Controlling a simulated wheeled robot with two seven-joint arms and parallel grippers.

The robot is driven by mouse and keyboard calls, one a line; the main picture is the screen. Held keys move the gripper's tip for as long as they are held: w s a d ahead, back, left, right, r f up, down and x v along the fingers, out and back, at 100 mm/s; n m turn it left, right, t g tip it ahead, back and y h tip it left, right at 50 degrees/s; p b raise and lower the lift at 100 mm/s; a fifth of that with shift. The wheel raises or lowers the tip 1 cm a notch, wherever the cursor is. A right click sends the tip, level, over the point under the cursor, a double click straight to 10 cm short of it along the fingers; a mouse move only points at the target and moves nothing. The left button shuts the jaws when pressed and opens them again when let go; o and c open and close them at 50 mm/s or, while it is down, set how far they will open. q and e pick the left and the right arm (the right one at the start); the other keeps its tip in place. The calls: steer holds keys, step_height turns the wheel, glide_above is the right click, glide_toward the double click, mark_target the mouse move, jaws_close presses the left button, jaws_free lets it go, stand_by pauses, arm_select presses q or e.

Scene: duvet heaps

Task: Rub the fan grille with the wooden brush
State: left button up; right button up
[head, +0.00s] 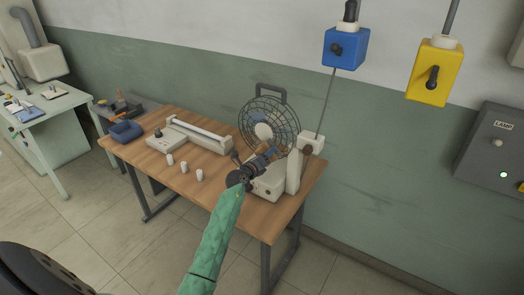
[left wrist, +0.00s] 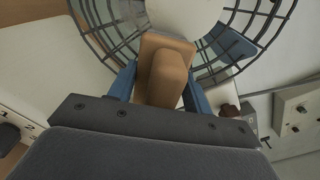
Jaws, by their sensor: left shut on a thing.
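The fan with its dark round wire grille (head: 282,108) stands at the right end of the wooden table. My left gripper (head: 264,158), at the end of a green-sleeved arm, is in front of the grille's lower part. It is shut on the wooden brush (head: 271,150). In the left wrist view the brush (left wrist: 166,75) sits between the blue fingers, and the grille wires (left wrist: 98,38) spread behind it on both sides. The brush overlaps the grille in both views; I cannot tell whether they touch. The brush's far face is hidden. My right gripper is not in view.
A blue box (head: 346,49) and a yellow box (head: 435,72) hang above. The table's front edge is mostly clear.

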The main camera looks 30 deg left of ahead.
arm_select(q)
steer(key=shift+d+r, duration=0.1)
steer(key=shift+d, duration=0.4)
steer(key=shift+p, duration=0.6)
steer(key=shift+w+a+b, duration=0.15)
steer(key=shift+a+b, duration=0.15)
steer(key=shift+a, duration=1.6)
steer(key=shift+w+a+b, duration=0.15)
steer(key=shift+a+b, duration=0.15)
steer(key=shift+a, duration=1.55)
steer(key=shift+w+a+b, duration=0.15)
steer(key=shift+a+b, duration=0.15)
steer(key=shift+a, duration=1.6)
steer(key=shift+s, duration=0.1)
steer(key=shift+s+a+p, duration=0.2)
steer(key=shift+s+p, duration=0.9)
steer(key=shift+s, duration=1.75)
